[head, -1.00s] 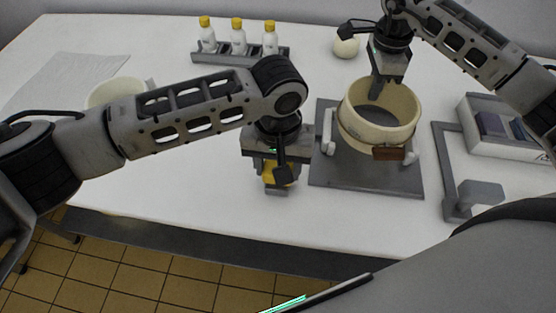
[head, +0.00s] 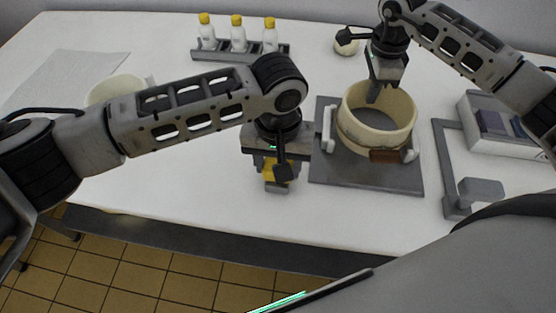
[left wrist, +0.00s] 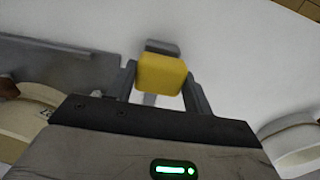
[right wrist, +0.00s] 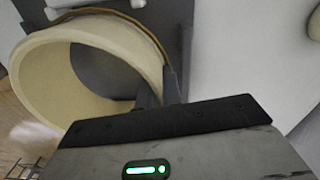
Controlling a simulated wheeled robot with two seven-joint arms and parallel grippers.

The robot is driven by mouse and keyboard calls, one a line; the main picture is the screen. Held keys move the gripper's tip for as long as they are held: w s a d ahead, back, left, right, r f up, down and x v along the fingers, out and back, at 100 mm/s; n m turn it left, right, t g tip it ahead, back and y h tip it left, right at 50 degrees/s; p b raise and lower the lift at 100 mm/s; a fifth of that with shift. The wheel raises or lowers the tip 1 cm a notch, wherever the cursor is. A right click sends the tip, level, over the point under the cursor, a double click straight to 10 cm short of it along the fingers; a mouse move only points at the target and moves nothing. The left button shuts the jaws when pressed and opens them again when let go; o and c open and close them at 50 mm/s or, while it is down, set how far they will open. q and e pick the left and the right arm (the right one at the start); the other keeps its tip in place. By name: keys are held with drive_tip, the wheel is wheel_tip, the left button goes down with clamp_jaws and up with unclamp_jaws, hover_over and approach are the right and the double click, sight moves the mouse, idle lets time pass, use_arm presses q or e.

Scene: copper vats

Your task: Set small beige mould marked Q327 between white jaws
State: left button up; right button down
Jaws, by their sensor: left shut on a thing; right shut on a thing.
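The beige mould (head: 352,128) is a round open ring with a brown patch (head: 385,156) on its near side. It is between the left white jaw (head: 327,130) and the right white jaw (head: 410,151), over a grey plate (head: 390,180). I cannot tell whether it rests on the plate or touches the jaws. My left gripper (head: 276,178) is shut on a yellow block (left wrist: 161,74), left of the plate.
Another pale round vessel (head: 112,88) stands at the left, partly behind my left arm. A rack (head: 240,54) with yellow-capped bottles is at the back. A pale ball (head: 346,46) is behind my right gripper. A grey bracket (head: 452,180) and a box (head: 490,150) are at the right.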

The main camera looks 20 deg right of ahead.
use_arm(q)
drive_tip(key=shift+a+f, duration=0.1)
drive_tip(key=shift+f, duration=0.05)
use_arm(e)
drive_tip(key=shift+f, duration=1.35)
drive_tip(key=shift+f, duration=0.1)
drive_tip(key=c, duration=1.5)
unclamp_jaws()
wheel_tip(320, 180, up, 12)
drive_tip(key=shift+r, duration=0.1)
